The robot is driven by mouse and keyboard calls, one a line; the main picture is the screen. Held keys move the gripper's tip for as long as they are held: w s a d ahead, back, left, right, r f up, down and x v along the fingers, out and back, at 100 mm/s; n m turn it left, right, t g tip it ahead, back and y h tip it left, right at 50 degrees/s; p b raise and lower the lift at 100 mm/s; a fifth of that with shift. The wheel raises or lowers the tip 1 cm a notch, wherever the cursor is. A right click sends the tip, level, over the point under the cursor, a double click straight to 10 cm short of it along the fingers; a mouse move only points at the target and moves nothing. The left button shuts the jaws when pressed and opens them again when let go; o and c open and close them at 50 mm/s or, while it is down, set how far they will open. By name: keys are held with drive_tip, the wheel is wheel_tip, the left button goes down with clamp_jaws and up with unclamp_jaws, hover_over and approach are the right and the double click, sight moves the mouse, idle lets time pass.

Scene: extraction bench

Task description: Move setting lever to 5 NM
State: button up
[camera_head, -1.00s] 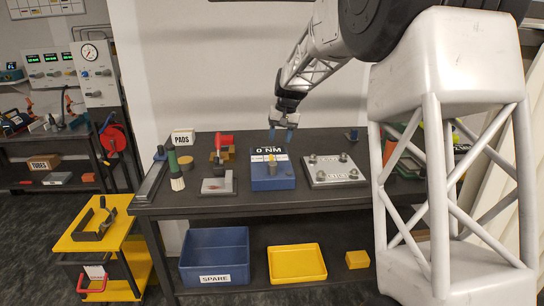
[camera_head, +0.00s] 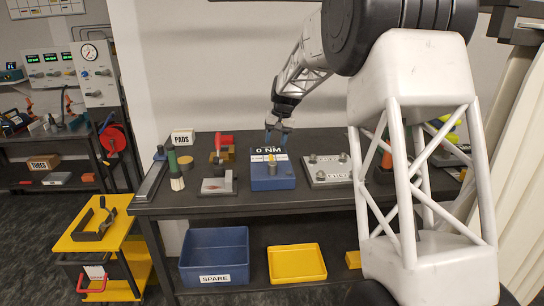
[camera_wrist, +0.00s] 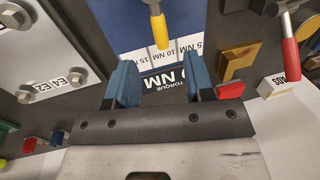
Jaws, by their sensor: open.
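The blue torque box (camera_head: 283,183) stands on the bench top with a white scale strip and a black display reading 0 NM. Its setting lever (camera_head: 272,163) rises from the box's top in the head view. In the wrist view the lever (camera_wrist: 158,25) has a grey shaft and a yellow tip, near an upside-down strip (camera_wrist: 165,52) marked with NM values. My gripper (camera_head: 276,138) is open and empty above the back of the box. In the wrist view its blue fingers (camera_wrist: 161,82) are apart, the lever tip lies beyond them, and they partly frame the display.
A PADS box (camera_head: 183,137) stands at the back.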

sight(272, 156)
drive_tip(key=shift+a+f, duration=0.25)
drive_tip(key=shift+f, duration=0.85)
drive_tip(key=shift+a+f, duration=0.2)
drive_tip(key=shift+f, duration=0.95)
drive_tip(key=shift+a+f, duration=0.25)
drive_tip(key=shift+f, duration=0.85)
clamp_jaws()
